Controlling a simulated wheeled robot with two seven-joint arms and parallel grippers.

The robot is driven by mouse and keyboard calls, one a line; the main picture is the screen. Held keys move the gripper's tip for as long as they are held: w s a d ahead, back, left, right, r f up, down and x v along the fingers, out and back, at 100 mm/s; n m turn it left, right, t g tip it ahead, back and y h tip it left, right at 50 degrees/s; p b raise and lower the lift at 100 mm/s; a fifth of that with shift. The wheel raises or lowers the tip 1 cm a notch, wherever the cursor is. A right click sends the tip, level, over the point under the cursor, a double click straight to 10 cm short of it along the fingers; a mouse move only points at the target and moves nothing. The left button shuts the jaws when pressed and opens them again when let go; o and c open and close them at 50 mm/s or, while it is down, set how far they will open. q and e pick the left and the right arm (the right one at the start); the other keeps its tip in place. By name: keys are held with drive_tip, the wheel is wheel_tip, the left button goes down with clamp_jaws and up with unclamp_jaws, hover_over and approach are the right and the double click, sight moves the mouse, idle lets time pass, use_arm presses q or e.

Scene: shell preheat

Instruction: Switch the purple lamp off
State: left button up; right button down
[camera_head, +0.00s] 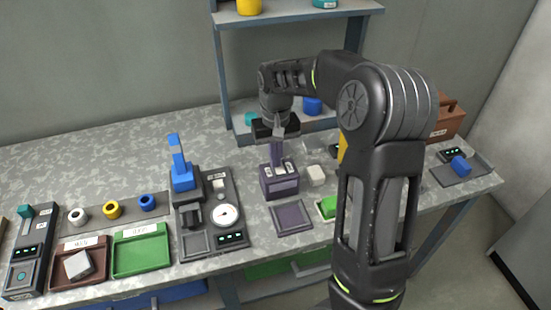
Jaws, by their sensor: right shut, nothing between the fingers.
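The purple lamp appears to be the dark purple device (281,185) on the bench, with an upright purple post and light buttons or labels on its face. Whether it is lit, I cannot tell. My right gripper (279,132) points down directly over it, shut and empty, with its fingertips at the top of the post. I cannot tell whether they touch. The gripper hides the upper end of the post. A flat purple pad (291,217) lies in front of the device. My left gripper is not in view.
A blue lever device (183,178) and a dial gauge (225,215) stand to the left. A shelf (222,75) rises behind. Red (58,260) and green (141,262) trays lie at front left. My right arm hides part of the bench.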

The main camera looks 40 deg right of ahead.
drive_tip(key=shift+f, duration=0.55)
